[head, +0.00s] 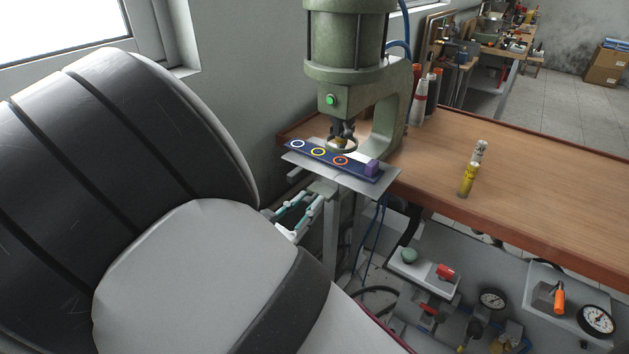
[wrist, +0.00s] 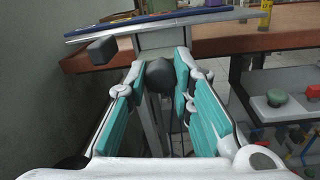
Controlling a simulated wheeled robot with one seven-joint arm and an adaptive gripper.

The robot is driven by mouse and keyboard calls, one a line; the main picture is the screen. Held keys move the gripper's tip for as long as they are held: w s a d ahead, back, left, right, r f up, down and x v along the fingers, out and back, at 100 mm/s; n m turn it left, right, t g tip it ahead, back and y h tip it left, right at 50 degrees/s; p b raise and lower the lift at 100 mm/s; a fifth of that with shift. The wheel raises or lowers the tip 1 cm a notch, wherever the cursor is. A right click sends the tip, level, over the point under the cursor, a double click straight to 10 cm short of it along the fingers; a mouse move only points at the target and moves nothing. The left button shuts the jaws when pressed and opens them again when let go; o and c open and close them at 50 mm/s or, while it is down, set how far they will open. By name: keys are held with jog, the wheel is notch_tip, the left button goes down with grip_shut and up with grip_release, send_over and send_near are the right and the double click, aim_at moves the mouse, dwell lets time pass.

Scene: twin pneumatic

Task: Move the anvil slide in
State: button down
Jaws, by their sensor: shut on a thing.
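The anvil slide is a flat grey plate (head: 375,186) under the green press. It carries a dark blue strip (head: 328,160) with white, yellow and orange rings and a purple block at its right end. Its edge also shows at the top of the wrist view (wrist: 205,20). My gripper (head: 297,211) is below the plate's front edge, partly hidden by my arm in the head view. In the wrist view, its teal-padded fingers (wrist: 161,88) are closed on a dark rounded knob (wrist: 160,76) below the plate. How the knob joins the slide is hidden.
The green press (head: 348,75) stands over the plate, its tool close above the strip. A grey block (wrist: 102,50) sticks out left of my fingers. The wooden bench (head: 540,205) holds yellow cylinders (head: 468,182). A panel with gauges and valves (head: 440,290) is below right.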

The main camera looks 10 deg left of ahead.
jog(key=shift+w+d, duration=0.15)
jog(key=shift+w, duration=0.05)
jog(key=c, duration=1.4)
grip_release()
jog(key=shift+o, duration=0.2)
jog(key=v, duration=1.2)
